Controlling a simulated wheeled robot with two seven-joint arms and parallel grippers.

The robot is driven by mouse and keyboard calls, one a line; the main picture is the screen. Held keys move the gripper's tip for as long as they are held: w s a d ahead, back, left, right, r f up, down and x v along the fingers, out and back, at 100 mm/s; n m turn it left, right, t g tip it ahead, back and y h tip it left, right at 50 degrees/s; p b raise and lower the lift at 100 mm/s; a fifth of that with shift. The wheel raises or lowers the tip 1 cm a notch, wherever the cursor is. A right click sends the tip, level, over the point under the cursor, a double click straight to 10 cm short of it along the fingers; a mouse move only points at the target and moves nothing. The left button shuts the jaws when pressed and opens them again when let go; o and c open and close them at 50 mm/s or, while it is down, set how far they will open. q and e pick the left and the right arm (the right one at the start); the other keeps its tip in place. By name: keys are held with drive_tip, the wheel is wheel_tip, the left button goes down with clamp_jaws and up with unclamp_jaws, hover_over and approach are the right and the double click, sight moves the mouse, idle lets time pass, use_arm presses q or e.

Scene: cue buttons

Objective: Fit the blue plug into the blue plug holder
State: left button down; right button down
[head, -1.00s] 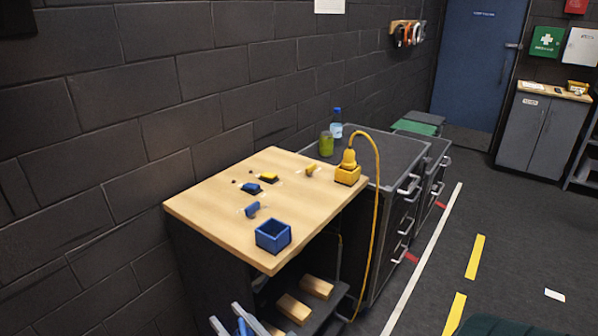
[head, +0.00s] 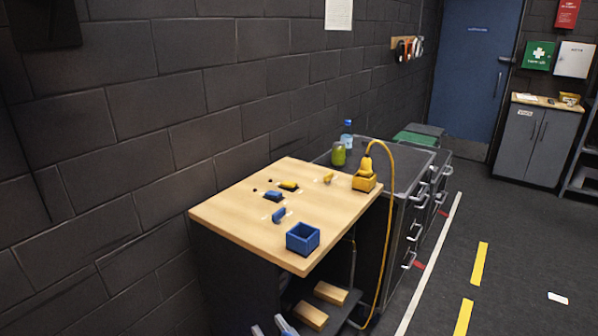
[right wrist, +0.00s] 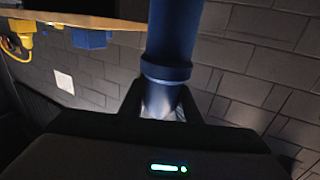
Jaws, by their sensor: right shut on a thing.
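The blue plug holder is an open-topped blue box (head: 302,239) near the front corner of the wooden tabletop, and it looks empty. My right gripper (head: 271,330) shows only its tips at the bottom edge of the head view, below and in front of the tabletop. In the right wrist view my right gripper (right wrist: 162,108) is shut on the blue plug (right wrist: 171,45), a dark blue cylinder with a collar. The plug's far end is cut off by the frame. The holder (right wrist: 90,39) also shows there at upper left. My left gripper is not in view.
A yellow plug (head: 367,161) sits in a yellow holder (head: 364,183) at the table's right edge, its cable hanging down. Blue and yellow switches (head: 274,196) sit on the tabletop (head: 235,212). Wooden blocks (head: 311,315) lie on a shelf below. A brick wall stands behind.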

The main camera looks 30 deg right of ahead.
drive_tip(key=w+d+r+p, duration=0.4)
drive_tip(key=w+p, duration=0.1)
drive_tip(key=w, duration=0.3)
drive_tip(key=w+d+r+p, duration=0.3)
drive_tip(key=w+d+p, duration=0.15)
drive_tip(key=w, duration=0.35)
drive_tip(key=w+d+r+m+h+p, duration=0.2)
drive_tip(key=w+d+r+p, duration=0.3)
drive_tip(key=w+d+r, duration=0.6)
drive_tip(key=d+r+h, duration=0.1)
drive_tip(key=d, duration=0.2)
drive_tip(key=shift+w, duration=0.15)
drive_tip(key=shift+f, duration=0.2)
drive_tip(key=shift+f+b, duration=4.65)
drive_tip(key=shift+f, duration=1)
drive_tip(key=shift+f+b, duration=0.45)
drive_tip(key=shift+f, duration=0.25)
